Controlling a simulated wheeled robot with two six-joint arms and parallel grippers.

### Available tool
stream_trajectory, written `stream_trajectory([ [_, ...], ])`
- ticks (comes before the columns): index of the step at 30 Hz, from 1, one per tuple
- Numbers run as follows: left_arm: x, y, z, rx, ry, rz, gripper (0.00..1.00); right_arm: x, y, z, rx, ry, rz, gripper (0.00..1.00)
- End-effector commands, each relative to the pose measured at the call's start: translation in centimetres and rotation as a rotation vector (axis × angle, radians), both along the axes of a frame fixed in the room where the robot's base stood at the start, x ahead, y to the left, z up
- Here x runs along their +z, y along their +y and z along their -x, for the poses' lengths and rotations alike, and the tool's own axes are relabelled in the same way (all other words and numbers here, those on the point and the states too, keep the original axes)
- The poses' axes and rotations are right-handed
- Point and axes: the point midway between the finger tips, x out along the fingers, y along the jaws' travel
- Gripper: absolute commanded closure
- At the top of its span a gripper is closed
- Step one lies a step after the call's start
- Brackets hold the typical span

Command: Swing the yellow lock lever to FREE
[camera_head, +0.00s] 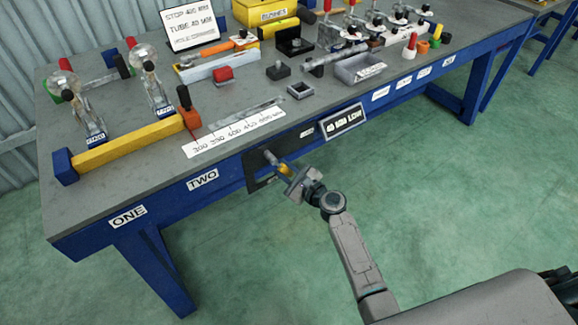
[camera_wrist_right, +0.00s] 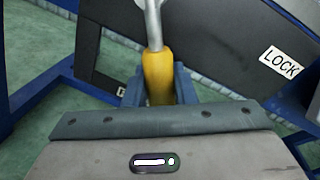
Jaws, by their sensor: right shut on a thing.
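The yellow lock lever (camera_wrist_right: 158,78) has a yellow grip on a grey metal shaft. It sits on a dark panel (camera_wrist_right: 215,45) on the front of the blue bench frame. In the head view the yellow grip (camera_head: 283,168) shows just at my right gripper (camera_head: 289,174). My right gripper also shows in the wrist view (camera_wrist_right: 158,88), with its fingers on both sides of the yellow grip and shut on it. A white LOCK label (camera_wrist_right: 281,61) is to the right of the lever in the wrist view. I see no FREE label. My left gripper is not in view.
The grey bench top (camera_head: 130,185) carries clamps, a yellow bar (camera_head: 130,145), a ruler strip (camera_head: 235,131) and a grey tray (camera_head: 360,68). The green floor in front is clear.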

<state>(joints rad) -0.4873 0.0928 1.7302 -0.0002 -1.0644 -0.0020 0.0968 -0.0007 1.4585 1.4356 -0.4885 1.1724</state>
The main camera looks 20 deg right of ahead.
Motion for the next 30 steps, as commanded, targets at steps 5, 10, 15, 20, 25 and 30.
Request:
stream_trajectory([
  [5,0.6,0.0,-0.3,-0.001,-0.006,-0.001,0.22,-0.6,1.0,0.4,-0.001,0.05,-0.134,1.0],
  [10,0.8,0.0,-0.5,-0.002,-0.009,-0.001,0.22,-0.8,1.6,0.6,0.0,0.085,-0.229,1.0],
  [15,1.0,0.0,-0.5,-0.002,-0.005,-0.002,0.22,-0.9,2.1,0.8,0.0,0.109,-0.293,1.0],
  [20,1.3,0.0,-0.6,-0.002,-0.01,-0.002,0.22,-1.0,2.3,0.9,0.0,0.12,-0.323,1.0],
  [25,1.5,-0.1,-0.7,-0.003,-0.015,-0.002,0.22,-1.0,2.4,0.9,0.0,0.124,-0.336,1.0],
  [30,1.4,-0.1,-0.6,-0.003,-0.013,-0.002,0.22,-1.0,2.4,0.9,0.0,0.125,-0.338,1.0],
])
